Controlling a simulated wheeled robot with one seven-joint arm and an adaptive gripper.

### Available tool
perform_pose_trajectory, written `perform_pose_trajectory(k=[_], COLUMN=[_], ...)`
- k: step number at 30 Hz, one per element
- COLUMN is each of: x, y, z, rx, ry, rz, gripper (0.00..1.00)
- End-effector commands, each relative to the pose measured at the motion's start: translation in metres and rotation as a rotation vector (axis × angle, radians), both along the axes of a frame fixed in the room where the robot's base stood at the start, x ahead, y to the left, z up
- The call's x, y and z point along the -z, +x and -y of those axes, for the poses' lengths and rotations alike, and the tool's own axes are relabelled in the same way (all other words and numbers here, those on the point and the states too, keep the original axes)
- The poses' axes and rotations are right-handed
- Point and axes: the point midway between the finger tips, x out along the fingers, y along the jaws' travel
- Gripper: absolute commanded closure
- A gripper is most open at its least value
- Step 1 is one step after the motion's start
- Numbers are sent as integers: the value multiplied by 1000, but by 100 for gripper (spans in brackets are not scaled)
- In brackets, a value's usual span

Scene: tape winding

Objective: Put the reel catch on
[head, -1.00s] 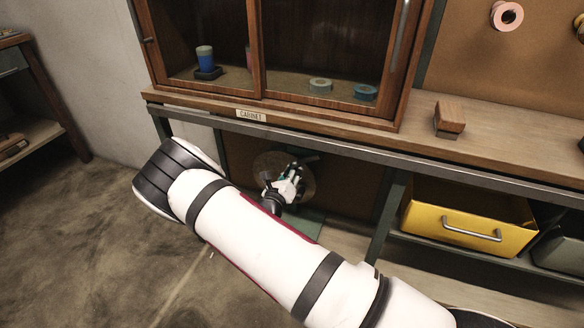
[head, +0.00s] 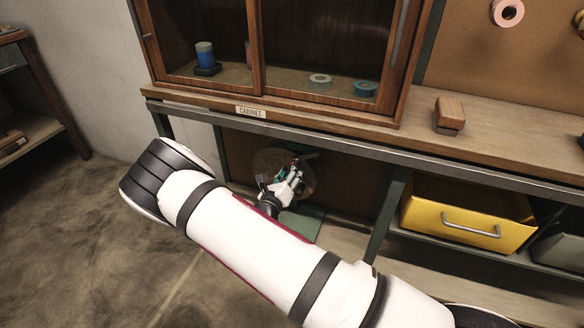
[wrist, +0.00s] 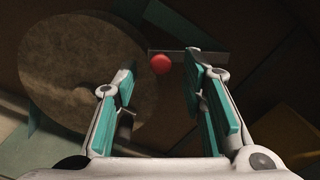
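A round brown reel disc (wrist: 85,75) fills the left of the wrist view. In the head view the reel (head: 262,163) is under the bench, partly hidden by my gripper. A red ball knob (wrist: 161,64) with a thin grey bar (wrist: 205,57) beside it lies right of the reel; I take these as the catch. My gripper (wrist: 157,68) is open, with its teal-padded fingers on either side of the knob and gaps showing. How far the knob is from the fingertips in depth I cannot tell. In the head view my gripper (head: 295,172) reaches in front of the reel.
The bench edge (head: 330,148) runs just above my gripper, and a green bench leg (head: 385,225) stands to its right. A yellow drawer (head: 470,215) is further right. A glass-fronted cabinet (head: 258,50) and a wooden block (head: 449,115) are on the bench.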

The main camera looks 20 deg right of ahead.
Motion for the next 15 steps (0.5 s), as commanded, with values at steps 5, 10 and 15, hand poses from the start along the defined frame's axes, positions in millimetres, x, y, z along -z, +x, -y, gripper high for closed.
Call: perform_pose_trajectory(k=[5, 10, 15], x=[0, 0, 0], y=[-31, -56, -72], z=[-24, -42, -53], rx=[-3, -3, -1], ry=[1, 1, 1], rz=[-1, -1, 0], gripper=[62, 62, 62])
